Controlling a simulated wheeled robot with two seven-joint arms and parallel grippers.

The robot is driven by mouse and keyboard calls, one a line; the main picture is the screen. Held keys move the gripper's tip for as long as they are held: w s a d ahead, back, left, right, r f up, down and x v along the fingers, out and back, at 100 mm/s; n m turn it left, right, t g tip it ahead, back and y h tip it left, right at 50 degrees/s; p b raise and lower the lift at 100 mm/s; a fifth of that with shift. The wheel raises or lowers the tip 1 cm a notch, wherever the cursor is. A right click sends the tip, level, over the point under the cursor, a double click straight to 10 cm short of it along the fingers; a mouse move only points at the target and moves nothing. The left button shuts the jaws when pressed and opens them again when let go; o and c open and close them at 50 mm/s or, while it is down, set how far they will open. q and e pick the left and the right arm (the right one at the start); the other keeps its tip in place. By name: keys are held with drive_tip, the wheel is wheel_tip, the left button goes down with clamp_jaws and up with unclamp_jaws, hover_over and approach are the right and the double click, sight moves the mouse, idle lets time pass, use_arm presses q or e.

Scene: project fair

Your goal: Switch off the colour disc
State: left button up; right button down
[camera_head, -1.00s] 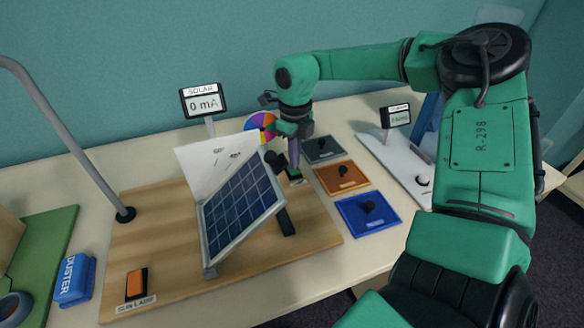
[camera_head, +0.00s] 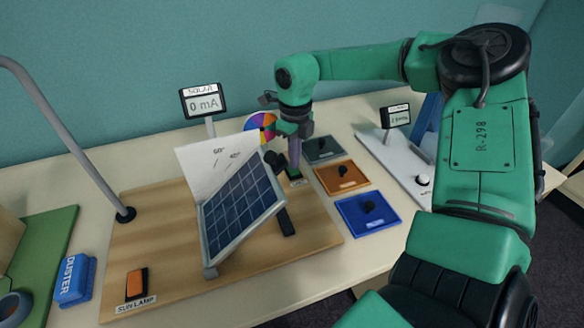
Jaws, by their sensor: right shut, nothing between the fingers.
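The colour disc (camera_head: 262,123), with purple, orange and other coloured sectors, stands at the back of the wooden board, behind the white card. My right arm partly hides it. My right gripper (camera_head: 294,165) is shut and empty, pointing down in front of the disc. My left gripper is not in view.
A tilted solar panel (camera_head: 241,217) stands close left of my gripper, with a white card (camera_head: 205,165) behind it. Grey, orange (camera_head: 341,176) and blue (camera_head: 367,214) tiles with knobs lie to the right. A lamp pole (camera_head: 75,145) rises at left.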

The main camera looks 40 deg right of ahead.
sight(295, 172)
drive_tip(key=shift+s+f+b, duration=0.15)
drive_tip(key=shift+f+b, duration=0.85)
drive_tip(key=shift+f, duration=0.05)
idle(0.7)
drive_tip(key=shift+r, duration=0.1)
drive_tip(key=shift+w+r+p, duration=0.2)
drive_tip(key=shift+r+p, duration=0.6)
drive_tip(key=shift+r, duration=0.35)
drive_tip(key=shift+r+p, duration=1.35)
drive_tip(key=shift+r, duration=0.95)
drive_tip(key=shift+s, duration=0.1)
